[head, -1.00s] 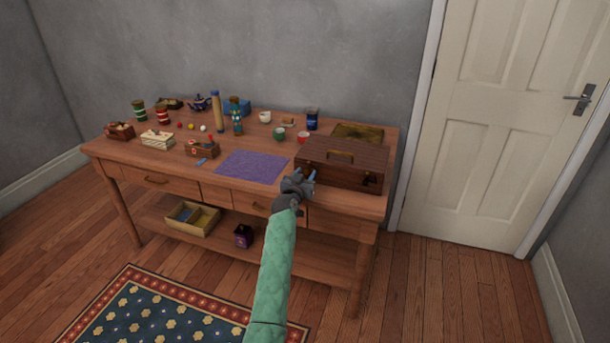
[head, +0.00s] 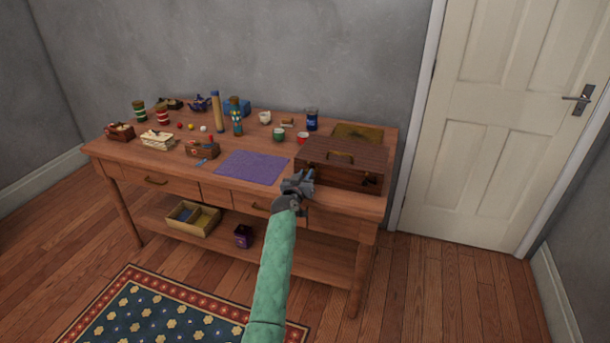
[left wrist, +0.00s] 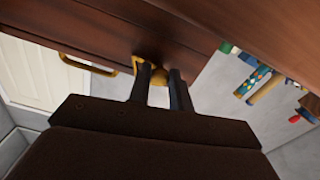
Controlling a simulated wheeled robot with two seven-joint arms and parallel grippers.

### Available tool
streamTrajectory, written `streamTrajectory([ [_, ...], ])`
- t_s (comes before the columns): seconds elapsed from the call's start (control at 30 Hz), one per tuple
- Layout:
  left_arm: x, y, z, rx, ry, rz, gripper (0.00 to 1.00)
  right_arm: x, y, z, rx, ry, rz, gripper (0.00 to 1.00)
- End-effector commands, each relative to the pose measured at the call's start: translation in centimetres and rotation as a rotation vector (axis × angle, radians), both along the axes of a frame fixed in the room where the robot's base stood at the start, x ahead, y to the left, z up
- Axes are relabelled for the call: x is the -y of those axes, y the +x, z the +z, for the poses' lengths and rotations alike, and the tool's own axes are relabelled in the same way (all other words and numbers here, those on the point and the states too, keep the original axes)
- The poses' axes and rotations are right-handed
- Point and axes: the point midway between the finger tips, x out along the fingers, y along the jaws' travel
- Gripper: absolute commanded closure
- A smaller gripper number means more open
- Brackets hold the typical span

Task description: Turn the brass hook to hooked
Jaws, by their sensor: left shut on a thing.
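A dark wooden chest (head: 345,178) with a brass handle on its lid stands on the right part of the table. My left gripper (head: 303,178) is at the chest's front left corner. In the left wrist view the brass hook (left wrist: 148,72) lies against the chest's wood, between the fingertips of my left gripper (left wrist: 160,76). The fingers are shut on it and partly hide it, so its exact angle is hard to tell. The brass handle (left wrist: 85,64) shows to the left there. My right gripper is not in view.
A purple mat (head: 252,167) lies left of the chest on the wooden table (head: 205,178). A dark gold panel (head: 355,133) lies behind the chest. A white door is at right.

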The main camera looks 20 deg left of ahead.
Motion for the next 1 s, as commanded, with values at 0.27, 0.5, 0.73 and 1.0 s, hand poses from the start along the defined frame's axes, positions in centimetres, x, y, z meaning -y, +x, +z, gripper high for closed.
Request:
streamTrajectory([
  [0.27,0.0,0.0,0.3,-0.008,-0.248,0.001,1.00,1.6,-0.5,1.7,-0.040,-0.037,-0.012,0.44],
  [0.5,0.0,0.0,0.3,-0.016,-0.477,0.001,1.00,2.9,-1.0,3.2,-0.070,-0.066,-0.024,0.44],
  [0.73,0.1,0.0,0.3,-0.022,-0.683,0.000,1.00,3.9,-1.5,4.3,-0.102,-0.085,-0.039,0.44],
  [1.0,0.0,0.0,0.2,-0.029,-0.866,0.000,1.00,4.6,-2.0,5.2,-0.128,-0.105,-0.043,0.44],
])
